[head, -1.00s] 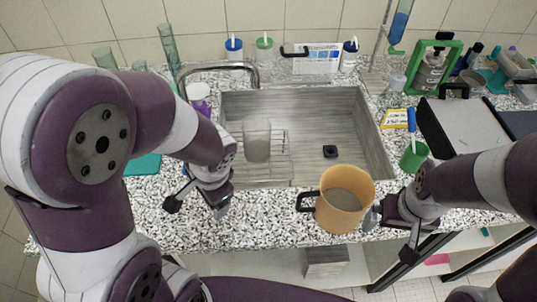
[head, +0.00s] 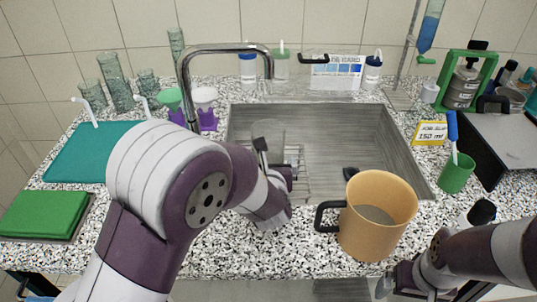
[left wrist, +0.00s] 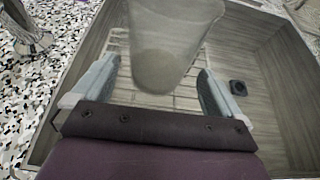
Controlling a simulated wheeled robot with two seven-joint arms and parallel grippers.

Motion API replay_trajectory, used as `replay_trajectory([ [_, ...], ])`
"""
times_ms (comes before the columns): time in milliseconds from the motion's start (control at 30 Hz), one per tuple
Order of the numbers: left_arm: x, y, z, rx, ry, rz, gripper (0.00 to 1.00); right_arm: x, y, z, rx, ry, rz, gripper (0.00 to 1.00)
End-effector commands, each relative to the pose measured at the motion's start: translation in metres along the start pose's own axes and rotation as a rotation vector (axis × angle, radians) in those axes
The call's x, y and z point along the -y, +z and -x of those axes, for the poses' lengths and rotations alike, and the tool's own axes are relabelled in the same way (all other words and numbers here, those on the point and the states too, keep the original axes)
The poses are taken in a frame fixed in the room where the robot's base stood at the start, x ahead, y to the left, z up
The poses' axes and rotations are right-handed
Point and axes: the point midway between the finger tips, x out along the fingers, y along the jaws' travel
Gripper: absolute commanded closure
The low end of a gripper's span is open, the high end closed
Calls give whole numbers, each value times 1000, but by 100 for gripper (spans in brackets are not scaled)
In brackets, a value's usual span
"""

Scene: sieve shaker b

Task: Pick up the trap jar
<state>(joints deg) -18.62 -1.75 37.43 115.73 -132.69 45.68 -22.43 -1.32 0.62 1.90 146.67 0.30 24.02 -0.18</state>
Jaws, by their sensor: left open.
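A clear greyish jar (head: 268,131), which I take to be the trap jar, stands on a wire rack (head: 297,158) in the sink, partly hidden by my left arm. In the left wrist view the jar (left wrist: 165,60) tapers towards its rounded base, with the rack behind it. My left gripper (left wrist: 157,80) is open, one finger to each side of the jar, with gaps visible on both sides. In the head view my left gripper (head: 277,155) is over the sink's near left part. My right gripper (head: 400,280) is low at the bottom right, its fingers unclear.
An orange jug (head: 385,235) with a black handle stands on the counter before the sink (head: 415,185). A chrome tap (head: 225,47) arches over the sink's left. A green cup (head: 455,176) with a blue-handled brush is at right. A black drain piece (left wrist: 238,88) lies in the sink.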

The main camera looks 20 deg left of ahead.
Motion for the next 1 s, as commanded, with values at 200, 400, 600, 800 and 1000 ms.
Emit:
replay_trajectory([
  [200, 1, -3, -40, -3, 3, 0, 0, 0, 0, 2, 0, 0, 0, 0],
  [400, 1, -3, -49, -1, 0, 1, 0, 0, 0, 2, 0, 0, 0, 0],
  [600, 1, -3, -48, -2, 1, 1, 33, 0, 0, 1, 0, 0, 0, 0],
  [800, 1, -3, -48, -1, 1, 2, 48, 0, 0, 2, 0, 0, 0, 0],
  [1000, 1, -1, -47, -1, 1, 1, 49, 0, 0, 2, 0, 0, 0, 0],
])
